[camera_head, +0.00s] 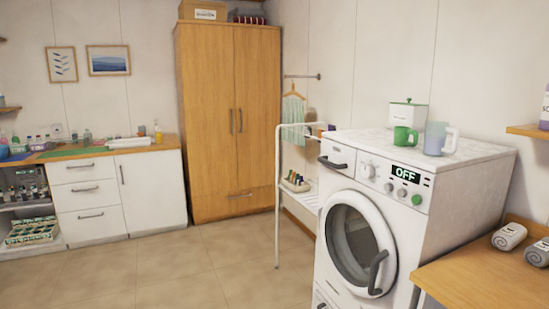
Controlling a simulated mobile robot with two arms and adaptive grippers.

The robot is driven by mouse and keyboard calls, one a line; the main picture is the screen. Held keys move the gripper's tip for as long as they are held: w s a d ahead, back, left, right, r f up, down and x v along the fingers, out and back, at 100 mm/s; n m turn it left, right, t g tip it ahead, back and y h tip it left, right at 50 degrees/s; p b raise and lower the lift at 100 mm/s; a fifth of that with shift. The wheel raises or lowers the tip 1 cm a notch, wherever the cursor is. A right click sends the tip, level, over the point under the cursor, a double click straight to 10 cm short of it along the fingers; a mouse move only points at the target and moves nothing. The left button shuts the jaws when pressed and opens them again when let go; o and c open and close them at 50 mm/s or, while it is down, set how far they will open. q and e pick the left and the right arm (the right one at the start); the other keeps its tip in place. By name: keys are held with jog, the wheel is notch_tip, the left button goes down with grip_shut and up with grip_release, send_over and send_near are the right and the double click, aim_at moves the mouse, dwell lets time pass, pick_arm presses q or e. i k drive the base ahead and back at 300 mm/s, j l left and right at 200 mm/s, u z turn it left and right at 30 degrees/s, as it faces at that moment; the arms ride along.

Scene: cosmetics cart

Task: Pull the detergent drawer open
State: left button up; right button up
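The detergent drawer (336,158) is at the upper left of the white washing machine's front, with a dark handle across it. It looks closed. The washing machine (440,213) stands right of centre, with a round door (352,238), knobs and a display reading OFF (404,173). The round door looks shut. Neither of my grippers shows in the head view, so nothing is seen touching the drawer.
A green mug (404,138), a pale mug (436,139) and a white box stand on the machine. A white rack (278,200) stands close to its left. A wooden table (480,272) is at the right. The floor (190,272) at front left is clear.

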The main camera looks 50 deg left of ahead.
aim_at(341, 157)
jog(key=u, duration=1.1)
